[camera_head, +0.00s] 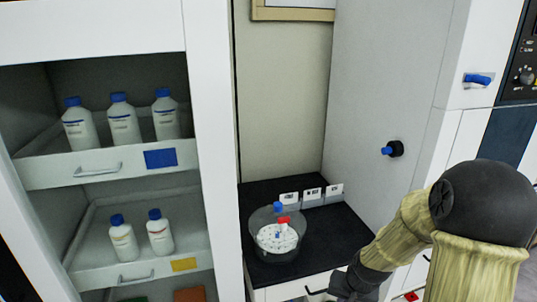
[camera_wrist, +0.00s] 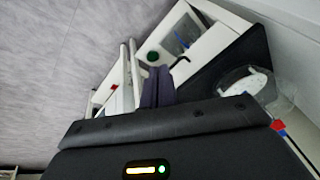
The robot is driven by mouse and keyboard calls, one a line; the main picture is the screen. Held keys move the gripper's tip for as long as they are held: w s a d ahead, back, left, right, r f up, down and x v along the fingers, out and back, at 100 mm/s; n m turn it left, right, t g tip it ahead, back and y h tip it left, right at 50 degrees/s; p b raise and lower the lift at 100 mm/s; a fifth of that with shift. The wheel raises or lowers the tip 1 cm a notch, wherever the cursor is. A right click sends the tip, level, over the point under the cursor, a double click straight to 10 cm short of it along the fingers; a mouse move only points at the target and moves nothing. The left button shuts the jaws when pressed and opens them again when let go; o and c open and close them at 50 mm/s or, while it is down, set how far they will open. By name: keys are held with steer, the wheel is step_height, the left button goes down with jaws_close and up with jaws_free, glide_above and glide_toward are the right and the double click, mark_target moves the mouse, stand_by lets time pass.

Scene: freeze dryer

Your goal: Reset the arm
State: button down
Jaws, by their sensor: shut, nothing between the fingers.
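My arm (camera_head: 410,225) reaches in from the lower right of the head view, bent at a dark joint. Its gripper end is low at the bottom edge there, in front of the black counter, and its fingers are hard to make out. In the wrist view my gripper (camera_wrist: 158,72) shows two dark fingers close together, shut and empty. They are apart from the furniture beyond them.
A clear round vessel (camera_head: 257,238) with a white perforated disc stands on the black counter (camera_head: 325,240), near several labelled holders (camera_head: 312,196). Left is a cabinet with bottles (camera_head: 122,122) on pull-out shelves. A tall white unit (camera_head: 375,85) stands right.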

steer(key=s+a+r+n+h+p, duration=0.1)
steer(key=s+a+r+n+p, duration=0.2)
steer(key=s+r, duration=0.7)
steer(key=shift+s+a+r+n, duration=0.25)
steer(key=shift+a+r+n, duration=0.2)
steer(key=shift+r, duration=0.35)
steer(key=shift+a, duration=0.2)
